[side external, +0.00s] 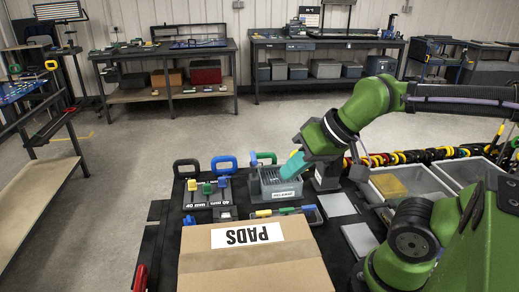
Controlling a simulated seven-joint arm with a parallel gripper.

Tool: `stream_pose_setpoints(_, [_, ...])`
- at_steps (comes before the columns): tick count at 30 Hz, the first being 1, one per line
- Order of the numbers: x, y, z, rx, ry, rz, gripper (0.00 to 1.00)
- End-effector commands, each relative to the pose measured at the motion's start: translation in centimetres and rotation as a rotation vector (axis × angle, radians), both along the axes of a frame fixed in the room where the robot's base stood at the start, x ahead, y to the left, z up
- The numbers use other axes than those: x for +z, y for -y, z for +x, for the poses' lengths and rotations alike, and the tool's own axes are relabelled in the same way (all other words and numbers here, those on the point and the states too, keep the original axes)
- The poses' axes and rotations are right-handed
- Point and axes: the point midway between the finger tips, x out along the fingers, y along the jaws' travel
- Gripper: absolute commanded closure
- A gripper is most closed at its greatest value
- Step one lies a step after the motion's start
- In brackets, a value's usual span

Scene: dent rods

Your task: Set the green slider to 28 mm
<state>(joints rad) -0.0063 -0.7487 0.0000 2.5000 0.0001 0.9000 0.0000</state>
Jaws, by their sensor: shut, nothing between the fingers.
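A dark slider panel (208,199) with pale scale markings lies on the dark bench, left of the centre. Several small knobs stand on it; a green one (207,188) sits near its middle. The view is too small to read its millimetre setting. My gripper (283,174) has teal fingers that are shut and empty. It points down and left over a grey bin (280,190), to the right of the slider panel and apart from it.
A cardboard box (252,262) marked PADS stands in front of the panel. Black (186,168) and blue (223,163) handles rise behind it. A tray with coloured handles (286,212) lies below the bin. Grey trays (408,184) stand at the right.

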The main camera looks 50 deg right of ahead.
Motion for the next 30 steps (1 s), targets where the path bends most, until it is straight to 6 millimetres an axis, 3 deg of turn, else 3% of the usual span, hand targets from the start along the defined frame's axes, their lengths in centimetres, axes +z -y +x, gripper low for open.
stream_pose_setpoints(8, [-3.4,-1.5,1.7,0.085,-0.151,0.010,1.00])
stream_pose_setpoints(17, [-9.2,-1.5,8.3,0.283,-0.202,-0.180,1.00])
stream_pose_setpoints(24, [-14.1,-0.4,14.4,0.500,-0.144,-0.464,1.00])
stream_pose_setpoints(30, [-15.4,1.1,19.2,0.677,-0.032,-0.718,1.00])
